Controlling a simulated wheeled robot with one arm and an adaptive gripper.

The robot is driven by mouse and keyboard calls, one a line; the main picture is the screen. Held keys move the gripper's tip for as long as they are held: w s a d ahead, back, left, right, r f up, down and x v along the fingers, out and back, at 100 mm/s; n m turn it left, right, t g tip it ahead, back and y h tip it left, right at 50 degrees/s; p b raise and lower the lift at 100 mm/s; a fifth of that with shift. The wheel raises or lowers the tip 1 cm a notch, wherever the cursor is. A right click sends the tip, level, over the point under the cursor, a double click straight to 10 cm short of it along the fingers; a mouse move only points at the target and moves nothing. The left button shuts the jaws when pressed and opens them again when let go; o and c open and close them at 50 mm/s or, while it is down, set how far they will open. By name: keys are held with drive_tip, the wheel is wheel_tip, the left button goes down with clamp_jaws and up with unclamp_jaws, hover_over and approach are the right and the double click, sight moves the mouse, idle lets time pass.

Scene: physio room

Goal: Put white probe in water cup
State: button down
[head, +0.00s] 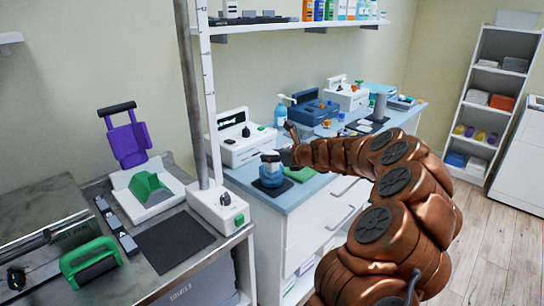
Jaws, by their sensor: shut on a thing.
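My gripper (284,155) is at the end of my brown arm, over the front left part of the blue-topped counter (268,200). It is small in the view and looks shut on a whitish piece, seemingly the white probe (270,156). A blue, see-through vessel, seemingly the water cup (271,181), stands on the counter directly below that piece. The probe's lower end is not clear, so I cannot tell whether it is inside the cup or only above it.
A green pad (300,174) lies right of the cup. A white device (245,140) stands behind it, with a blue pump bottle (281,113) nearby. A white upright post with a base unit (218,208) stands to the left. Wooden floor (490,240) is open at right.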

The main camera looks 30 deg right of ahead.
drive_tip(key=c, duration=0.6)
unclamp_jaws()
drive_tip(key=v, duration=1.2)
